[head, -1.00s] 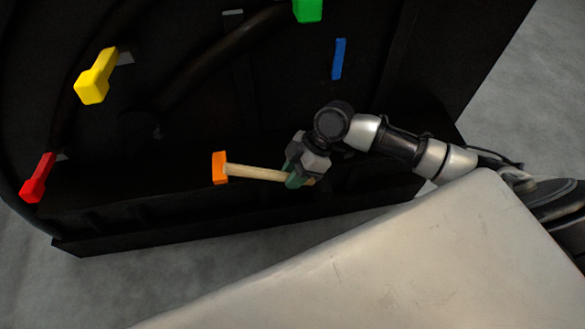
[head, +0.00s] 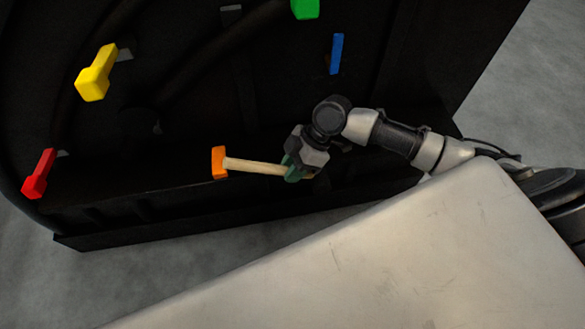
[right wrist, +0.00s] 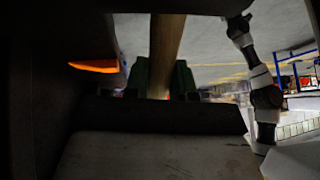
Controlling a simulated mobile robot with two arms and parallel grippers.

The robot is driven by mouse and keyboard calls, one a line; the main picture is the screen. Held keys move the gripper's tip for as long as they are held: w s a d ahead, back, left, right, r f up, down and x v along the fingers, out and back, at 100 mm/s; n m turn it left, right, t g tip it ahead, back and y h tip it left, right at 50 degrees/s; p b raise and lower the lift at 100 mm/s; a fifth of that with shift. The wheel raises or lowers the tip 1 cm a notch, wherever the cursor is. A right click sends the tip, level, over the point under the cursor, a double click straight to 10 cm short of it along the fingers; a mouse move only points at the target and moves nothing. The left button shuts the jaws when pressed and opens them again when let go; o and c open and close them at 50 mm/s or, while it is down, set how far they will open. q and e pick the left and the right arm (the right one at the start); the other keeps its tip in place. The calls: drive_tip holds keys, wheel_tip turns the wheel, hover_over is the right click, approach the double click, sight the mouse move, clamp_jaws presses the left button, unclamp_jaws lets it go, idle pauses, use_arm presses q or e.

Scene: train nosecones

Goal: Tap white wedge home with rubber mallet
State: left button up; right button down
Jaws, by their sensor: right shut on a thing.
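The rubber mallet has an orange head (head: 219,162) and a pale wooden handle (head: 255,167). My right gripper (head: 292,170) is shut on the far end of the handle, with the head pointing left. The mallet is in front of the lower part of the black housing. In the right wrist view the handle (right wrist: 167,50) runs between the green fingers (right wrist: 162,78). A small pale grey-white piece (head: 231,8) sits at the top of the housing, well above the mallet head; I cannot tell whether it is the white wedge. My left gripper is not in view.
The black housing (head: 200,225) carries a yellow piece (head: 95,78), a red piece (head: 38,174), a green piece (head: 305,8) and a blue strip (head: 337,54). Small grey bits show beside the yellow and red ones. Grey floor lies in front.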

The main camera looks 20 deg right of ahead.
drive_tip(key=shift+w+d, duration=0.15)
drive_tip(key=shift+w, duration=0.45)
drive_tip(key=shift+w+d, duration=0.15)
drive_tip(key=shift+w, duration=0.45)
drive_tip(key=shift+s+a+p, duration=0.2)
drive_tip(key=shift+s+p, duration=0.25)
drive_tip(key=shift+s, duration=0.3)
drive_tip(key=shift+w, duration=0.1)
